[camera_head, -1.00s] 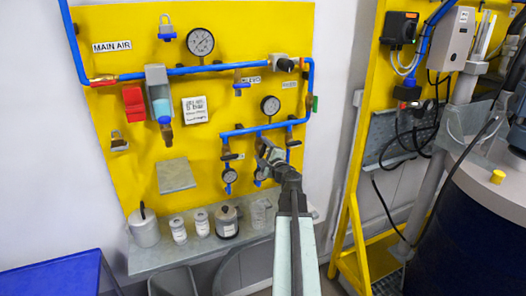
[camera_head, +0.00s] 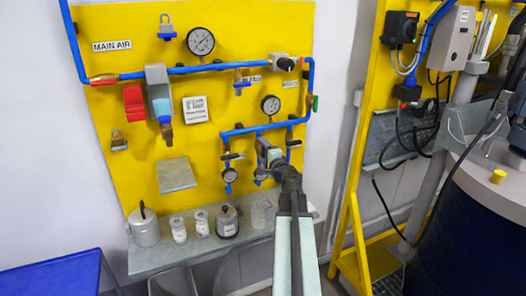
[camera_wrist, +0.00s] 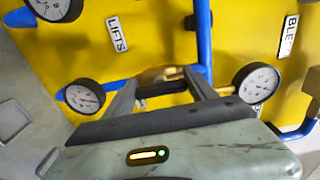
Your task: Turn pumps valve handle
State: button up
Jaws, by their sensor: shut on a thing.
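My gripper (camera_head: 265,152) is at the lower right of the yellow panel, by the lower blue pipe branch. In the wrist view, my gripper (camera_wrist: 160,80) has its two grey fingers on either side of a black valve handle (camera_wrist: 165,88) with a brass-coloured stem, and is shut on it. In the head view my gripper hides most of this handle. I read no "pumps" label, so I cannot tell by name which valve this is. Another dark valve handle (camera_head: 232,156) is on the left drop of the branch.
A gauge (camera_wrist: 85,95) and another gauge (camera_wrist: 258,83) flank the fingers closely. A "LIFTS" label (camera_wrist: 117,34) is near the handle. Below the panel, a grey shelf (camera_head: 160,262) holds several containers. A dark drum (camera_head: 450,235) stands at the right.

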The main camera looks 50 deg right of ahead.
jog(key=o, duration=1.4)
jog(key=shift+c, duration=0.2)
jog(key=v, duration=0.7)
jog(key=shift+s, duration=0.35)
jog(key=shift+a, duration=0.1)
